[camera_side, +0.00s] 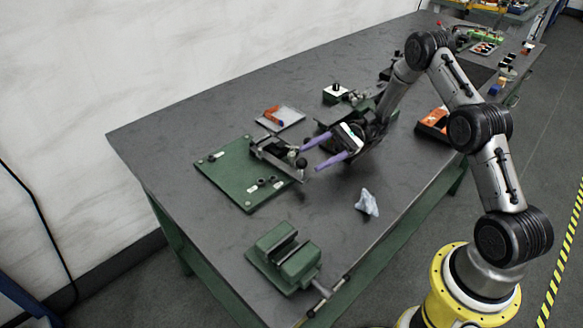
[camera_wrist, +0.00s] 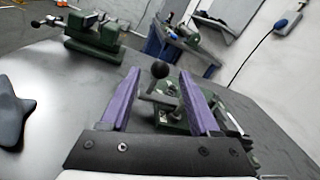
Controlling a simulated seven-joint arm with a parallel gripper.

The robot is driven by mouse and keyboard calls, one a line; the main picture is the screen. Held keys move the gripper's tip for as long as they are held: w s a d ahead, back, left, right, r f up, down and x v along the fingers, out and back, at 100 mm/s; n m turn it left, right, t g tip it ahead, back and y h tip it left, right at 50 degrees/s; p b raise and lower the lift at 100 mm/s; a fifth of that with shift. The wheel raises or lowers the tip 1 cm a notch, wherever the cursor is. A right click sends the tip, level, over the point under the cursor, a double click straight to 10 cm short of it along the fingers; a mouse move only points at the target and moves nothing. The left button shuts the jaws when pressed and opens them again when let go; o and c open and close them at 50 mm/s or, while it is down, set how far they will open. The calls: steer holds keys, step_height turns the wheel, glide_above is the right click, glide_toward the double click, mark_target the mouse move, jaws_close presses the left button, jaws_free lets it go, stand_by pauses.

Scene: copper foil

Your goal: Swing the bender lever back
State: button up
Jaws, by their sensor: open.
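The bender (camera_side: 272,155) is a dark metal fixture on a green plate (camera_side: 232,182) on the grey table. Its lever ends in a black ball knob (camera_side: 301,162), on the side facing my gripper. My gripper (camera_side: 310,157) has two purple fingers, spread apart and level with the knob. In the wrist view the black knob (camera_wrist: 160,69) shows in the gap between the fingertips, on a short grey lever arm (camera_wrist: 158,100). The fingers appear clear of it on both sides. I cannot tell whether the knob is between the tips or just beyond them. Nothing is gripped.
A green vise (camera_side: 285,257) stands at the near table edge. A light tray with an orange item (camera_side: 280,117) is behind the bender. An orange-and-black box (camera_side: 433,122) lies right.

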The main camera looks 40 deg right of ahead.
mark_target(298, 166)
steer(key=a, duration=0.5)
steer(key=w+a, duration=0.1)
steer(key=a, duration=0.1)
steer(key=shift+a, duration=0.4)
jaws_close()
stand_by(1.0)
